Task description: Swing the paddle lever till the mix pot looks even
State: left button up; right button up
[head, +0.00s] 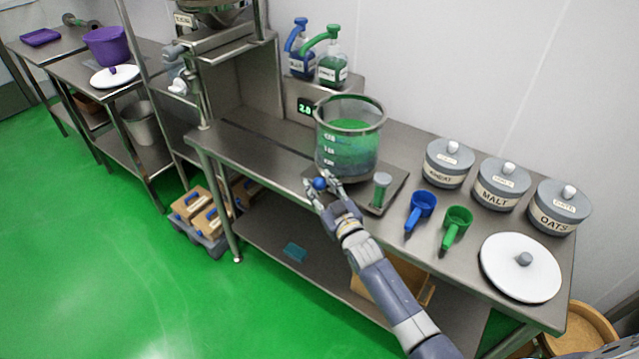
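The mix pot (350,148), a clear vessel with a grey rim and white markings, stands on a dark base plate on the steel bench. Its contents are uneven: bright green on top, with blue-green patches below. A blue ball knob (319,184), apparently the end of the paddle lever, sits at the pot's front left. My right gripper (321,183) has its fingers on both sides of this knob; whether they press on it is too small to tell. The paddle is not clearly visible. My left gripper is out of view.
Blue (421,206) and green (458,220) scoops, a MALT canister (502,186), an OATS canister (559,209) and a white lid (520,268) lie farther right. Pump bottles (333,69) stand behind. The bench left of the pot is clear.

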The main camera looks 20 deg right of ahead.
jog(key=shift+w, duration=0.55)
grip_shut()
